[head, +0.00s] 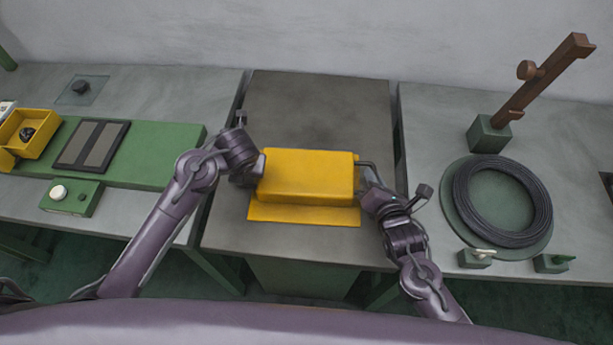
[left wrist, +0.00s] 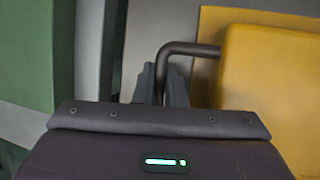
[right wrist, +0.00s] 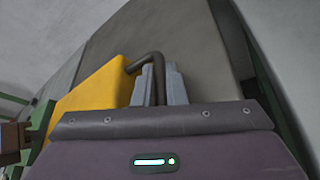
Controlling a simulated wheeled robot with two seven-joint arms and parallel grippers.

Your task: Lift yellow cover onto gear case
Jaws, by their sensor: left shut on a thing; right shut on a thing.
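The yellow cover (head: 306,174) is a box-like lid with dark bent handles at its left and right ends. A flat yellow panel (head: 303,214) shows below its front edge; I cannot tell whether they touch. My left gripper (head: 257,170) is shut on the left handle, which also shows in the left wrist view (left wrist: 190,48). My right gripper (head: 368,178) is shut on the right handle, which also shows in the right wrist view (right wrist: 148,60). I cannot make out a separate gear case; anything under the cover is hidden.
The grey middle table (head: 317,103) is bare behind the cover. On the left table are a green board (head: 160,150), a yellow bin (head: 28,132) and a green button box (head: 72,198). On the right are a black coil (head: 503,200) and a brown post (head: 540,82).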

